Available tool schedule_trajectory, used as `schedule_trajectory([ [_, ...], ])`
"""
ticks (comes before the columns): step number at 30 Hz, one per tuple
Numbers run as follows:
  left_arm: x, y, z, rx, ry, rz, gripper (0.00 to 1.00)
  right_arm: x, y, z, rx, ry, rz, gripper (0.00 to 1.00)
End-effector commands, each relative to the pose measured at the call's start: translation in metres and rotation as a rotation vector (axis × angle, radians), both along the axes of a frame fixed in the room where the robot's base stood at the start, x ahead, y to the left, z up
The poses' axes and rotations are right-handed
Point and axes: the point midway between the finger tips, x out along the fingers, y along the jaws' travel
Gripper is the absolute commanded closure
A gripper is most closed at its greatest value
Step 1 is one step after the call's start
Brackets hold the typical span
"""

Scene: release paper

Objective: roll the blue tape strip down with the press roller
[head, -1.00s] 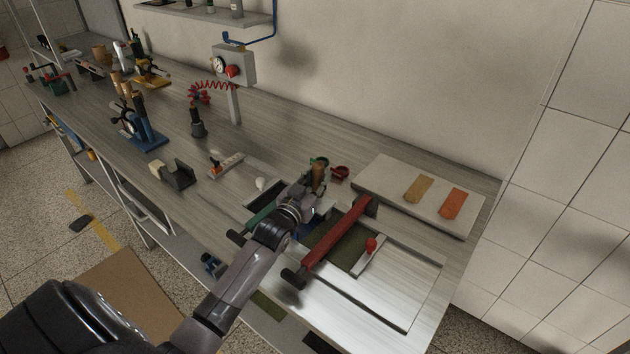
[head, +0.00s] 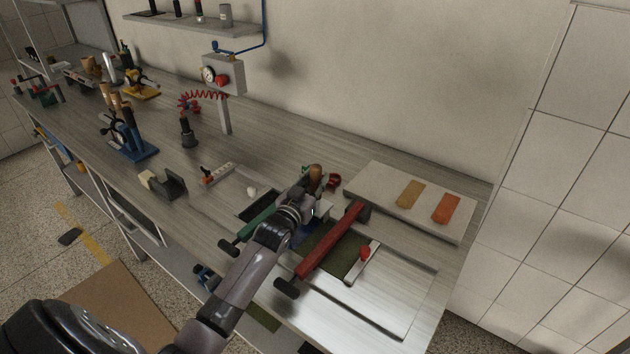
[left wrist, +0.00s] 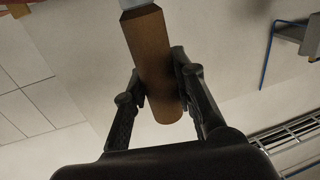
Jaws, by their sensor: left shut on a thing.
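My left gripper (head: 308,192) is over the bench beside the red bar and shut on a brown wooden handle (head: 315,172), which looks like the press roller's. In the left wrist view, the two dark fingers (left wrist: 161,88) close around this handle (left wrist: 152,50). A pale metal part shows at its upper end; the roller itself is out of view there. A small blue patch (head: 312,224) shows just beside my wrist in the head view. I cannot tell whether it is the tape strip; my arm hides part of this area. My right gripper is not in view.
A red bar (head: 325,245) with dark ends crosses a dark green pad (head: 345,258) close right of my arm. A red-knobbed slider (head: 364,253) lies beside it. A pale board (head: 375,184) carries tan and orange strips. A green bar (head: 248,233) is left of my arm.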

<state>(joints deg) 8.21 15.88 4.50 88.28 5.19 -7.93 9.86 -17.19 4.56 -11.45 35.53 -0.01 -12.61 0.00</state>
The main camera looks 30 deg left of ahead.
Motion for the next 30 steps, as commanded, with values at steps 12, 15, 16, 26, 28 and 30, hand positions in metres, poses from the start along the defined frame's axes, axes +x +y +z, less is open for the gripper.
schedule_trajectory([
  [12,-0.002,0.0,-0.003,-0.001,0.007,0.001,1.0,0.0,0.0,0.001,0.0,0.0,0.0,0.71],
  [15,-0.005,0.001,-0.002,-0.001,0.008,0.001,1.0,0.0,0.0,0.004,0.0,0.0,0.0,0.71],
  [16,-0.007,0.001,-0.002,-0.001,0.008,0.001,1.0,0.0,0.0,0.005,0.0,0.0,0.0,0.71],
  [26,-0.022,0.002,-0.002,-0.001,0.007,0.001,1.0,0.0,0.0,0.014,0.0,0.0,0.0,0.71],
  [28,-0.023,0.002,-0.003,-0.001,0.007,0.001,1.0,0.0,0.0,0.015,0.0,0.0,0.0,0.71],
  [30,-0.024,0.002,-0.003,-0.001,0.007,0.001,1.0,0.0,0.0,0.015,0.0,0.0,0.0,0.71],
])
